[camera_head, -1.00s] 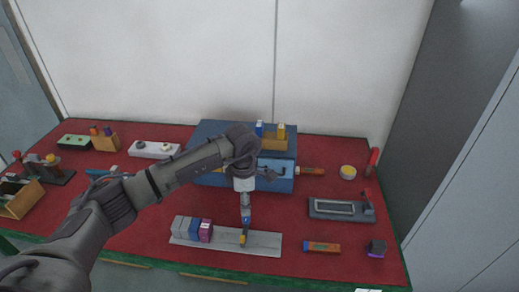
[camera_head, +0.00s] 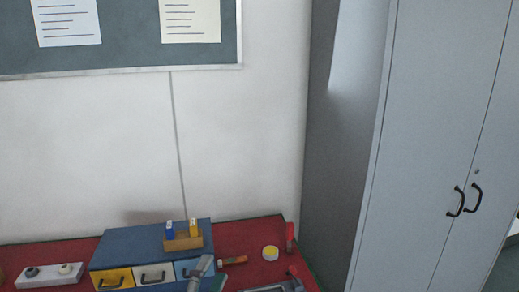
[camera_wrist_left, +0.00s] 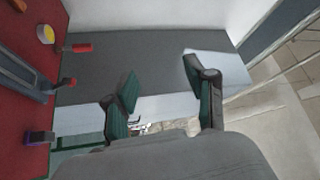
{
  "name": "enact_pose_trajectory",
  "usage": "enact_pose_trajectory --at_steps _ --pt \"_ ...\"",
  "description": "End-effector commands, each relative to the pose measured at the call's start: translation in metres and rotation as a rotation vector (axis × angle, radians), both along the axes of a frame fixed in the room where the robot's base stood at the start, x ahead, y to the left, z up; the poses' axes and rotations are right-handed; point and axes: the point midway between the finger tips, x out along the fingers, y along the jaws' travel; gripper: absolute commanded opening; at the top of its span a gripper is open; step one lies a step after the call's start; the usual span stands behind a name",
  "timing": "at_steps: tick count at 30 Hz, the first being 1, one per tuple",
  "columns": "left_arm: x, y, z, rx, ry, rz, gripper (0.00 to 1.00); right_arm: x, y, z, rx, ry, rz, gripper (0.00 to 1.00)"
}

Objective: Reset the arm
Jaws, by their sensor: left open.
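My left gripper (camera_wrist_left: 163,98) is open in the left wrist view. Its two green-padded fingers stand well apart with nothing between them. Most of the left arm is out of that view. My right gripper is in neither view.
A red-topped table (camera_head: 240,237) holds a blue drawer box (camera_head: 125,240), a white block with two knobs (camera_head: 48,274) and a yellow-topped round item (camera_head: 270,253). A tall grey cabinet (camera_head: 425,150) stands to the right. A notice board (camera_head: 120,58) hangs on the wall.

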Motion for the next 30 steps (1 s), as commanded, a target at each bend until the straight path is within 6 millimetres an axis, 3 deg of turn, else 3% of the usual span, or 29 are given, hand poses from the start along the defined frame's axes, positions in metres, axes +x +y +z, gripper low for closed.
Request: enact_pose_trajectory --at_steps 1,3,6,9,15,25,30 --pt "-0.008 0.028 -0.026 -0.139 0.155 0.103 0.56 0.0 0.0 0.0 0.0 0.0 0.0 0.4" --pt "-0.024 0.063 -0.065 -0.304 0.364 0.239 0.56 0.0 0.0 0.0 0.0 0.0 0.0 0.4" --pt "-0.062 0.094 -0.12 -0.489 0.644 0.4 0.56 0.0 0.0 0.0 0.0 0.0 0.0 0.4" --pt "-0.104 0.107 -0.16 -0.609 0.865 0.515 0.56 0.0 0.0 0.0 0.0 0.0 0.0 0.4" --pt "-0.173 0.113 -0.203 -0.736 1.166 0.654 0.56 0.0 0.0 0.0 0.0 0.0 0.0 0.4" --pt "-0.271 0.105 -0.23 -0.836 1.534 0.802 0.56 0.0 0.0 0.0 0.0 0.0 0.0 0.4" --pt "-0.257 0.103 -0.276 -0.824 1.545 0.81 0.56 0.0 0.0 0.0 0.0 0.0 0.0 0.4"
